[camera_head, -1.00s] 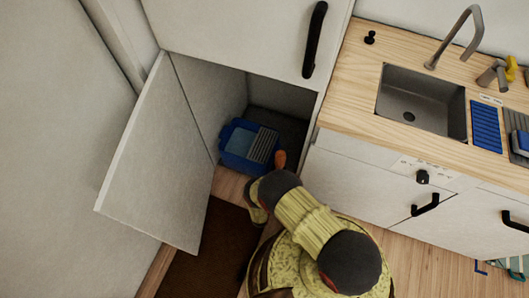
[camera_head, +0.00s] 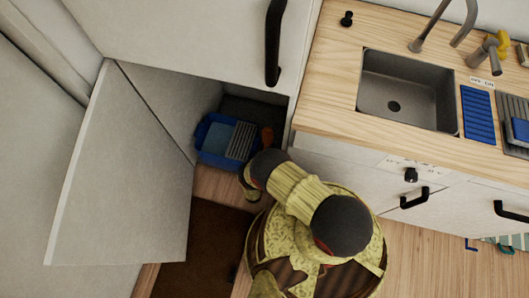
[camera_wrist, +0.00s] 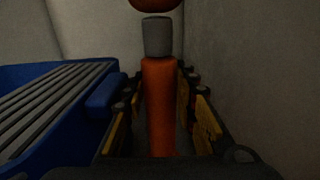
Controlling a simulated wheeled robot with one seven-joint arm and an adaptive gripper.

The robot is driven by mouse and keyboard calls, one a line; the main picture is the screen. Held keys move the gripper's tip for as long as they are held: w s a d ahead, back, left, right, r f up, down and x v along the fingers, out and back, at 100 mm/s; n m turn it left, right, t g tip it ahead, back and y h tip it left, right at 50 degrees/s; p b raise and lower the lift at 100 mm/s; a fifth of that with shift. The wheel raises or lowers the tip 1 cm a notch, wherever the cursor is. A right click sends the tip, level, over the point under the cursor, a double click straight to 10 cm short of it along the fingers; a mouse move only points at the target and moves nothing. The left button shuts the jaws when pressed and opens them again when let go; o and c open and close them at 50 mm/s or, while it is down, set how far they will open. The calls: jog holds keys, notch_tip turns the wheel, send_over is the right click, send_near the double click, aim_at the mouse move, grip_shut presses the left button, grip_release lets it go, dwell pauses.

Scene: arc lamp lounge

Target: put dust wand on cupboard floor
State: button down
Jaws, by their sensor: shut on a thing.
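The dust wand (camera_wrist: 160,100) has an orange handle with a grey collar and an orange part above it. My gripper (camera_wrist: 160,120) is shut on the orange handle, which stands between the yellow-padded fingers in the wrist view. In the head view a small orange piece of the wand (camera_head: 267,135) shows inside the open cupboard, just past the end of my arm. The cupboard floor (camera_head: 255,110) is dark and lies low behind the open door. My gripper is hidden by my arm in the head view. I cannot tell whether the wand touches the floor.
A blue bin (camera_head: 213,155) with a grey ribbed piece stands on the left of the cupboard floor, close beside my gripper. The cupboard door (camera_head: 130,170) hangs open at left. A cupboard wall (camera_wrist: 245,70) is close on the right. The counter with a sink (camera_head: 410,95) is at right.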

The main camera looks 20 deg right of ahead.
jog(key=shift+f+b, duration=1.15)
jog(key=shift+f, duration=1.1)
jog(key=c, duration=1.5)
grip_release()
jog(key=shift+o, duration=0.4)
